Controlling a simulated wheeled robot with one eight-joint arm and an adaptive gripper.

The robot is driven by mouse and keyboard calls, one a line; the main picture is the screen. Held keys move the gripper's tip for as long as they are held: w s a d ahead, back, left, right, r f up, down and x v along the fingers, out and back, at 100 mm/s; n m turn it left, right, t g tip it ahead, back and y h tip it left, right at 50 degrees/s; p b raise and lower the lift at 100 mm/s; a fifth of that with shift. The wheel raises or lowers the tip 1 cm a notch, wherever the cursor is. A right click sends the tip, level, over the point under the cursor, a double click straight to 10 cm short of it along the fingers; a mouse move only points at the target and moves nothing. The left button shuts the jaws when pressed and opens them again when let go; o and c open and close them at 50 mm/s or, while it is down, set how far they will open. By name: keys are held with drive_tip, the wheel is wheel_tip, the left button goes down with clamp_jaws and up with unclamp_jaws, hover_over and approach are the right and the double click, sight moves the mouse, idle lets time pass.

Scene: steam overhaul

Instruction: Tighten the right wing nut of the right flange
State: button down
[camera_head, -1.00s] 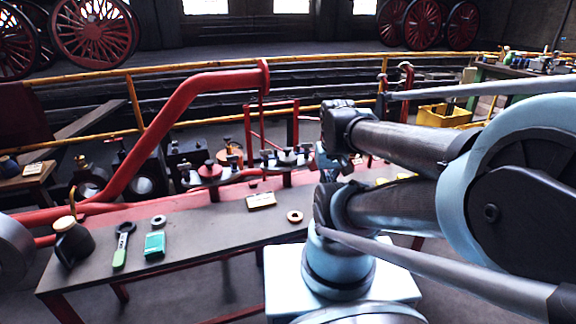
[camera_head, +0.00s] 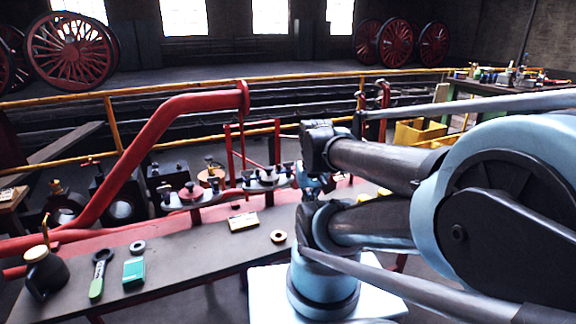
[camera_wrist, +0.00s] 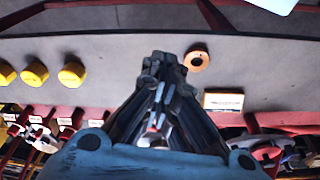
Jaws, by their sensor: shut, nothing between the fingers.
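The right flange (camera_head: 264,179) is a pale disc with dark wing nuts, on the red pipework behind the workbench in the head view. Its right wing nut (camera_head: 284,168) stands on the right side of the disc, small and close to my arm. My gripper (camera_wrist: 160,62) is shut and empty in the wrist view, its fingers over the bench. In the head view the gripper is mostly hidden by my arm, to the right of the flange and apart from the nut. In the wrist view I cannot clearly make out the right wing nut.
The left flange (camera_head: 190,195) has a red centre. On the bench (camera_head: 190,250) lie a ring (camera_head: 278,237), a card (camera_head: 243,220), a green-handled wrench (camera_head: 99,275), a teal box (camera_head: 134,271) and a dark oil can (camera_head: 45,272). Yellow caps (camera_wrist: 72,74) stand at left in the wrist view.

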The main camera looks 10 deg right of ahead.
drive_tip(key=c, duration=2.1)
unclamp_jaws()
drive_tip(key=shift+c, duration=0.2)
drive_tip(key=o, duration=0.4)
drive_tip(key=shift+s+r+n, duration=0.1)
drive_tip(key=shift+r+n, duration=0.2)
drive_tip(key=shift+r, duration=0.6)
wheel_tip(320, 180, up, 13)
drive_tip(key=n+g, duration=0.2)
drive_tip(key=n, duration=1.7)
hover_over(288, 165)
drive_tip(key=f, duration=1.6)
drive_tip(key=shift+w+d+f, duration=0.15)
drive_tip(key=shift+w+f, duration=0.1)
drive_tip(key=shift+f, duration=0.15)
clamp_jaws()
